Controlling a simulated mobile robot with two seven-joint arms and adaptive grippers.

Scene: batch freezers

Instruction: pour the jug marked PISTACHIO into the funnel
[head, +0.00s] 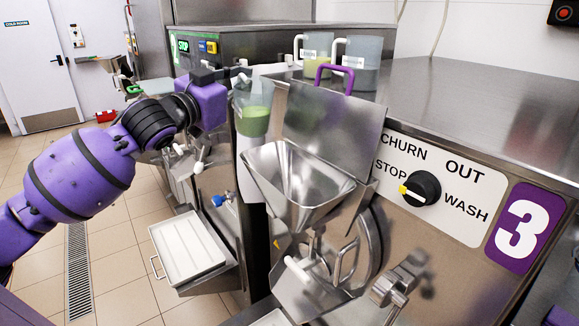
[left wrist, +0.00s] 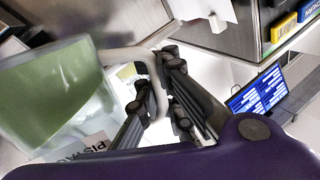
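The jug (head: 253,112) is clear with green mix inside and hangs in the air just behind and left of the funnel, roughly upright in the head view. It also fills the left of the left wrist view (left wrist: 55,85), where its partly cut-off label (left wrist: 85,148) reads "PISTA". My left gripper (head: 238,78) is shut on the jug's pale handle (left wrist: 150,62), with its fingers on both sides. The steel funnel (head: 295,185) is a wide square hopper on machine 3, open at the top and looking empty. My right gripper is not in view.
A raised steel lid (head: 325,120) with a purple handle stands behind the funnel. Two more jugs (head: 318,58) (head: 362,62) stand on the machine top. A dial (head: 420,189) is on the front panel. A white tray (head: 187,247) sits lower left.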

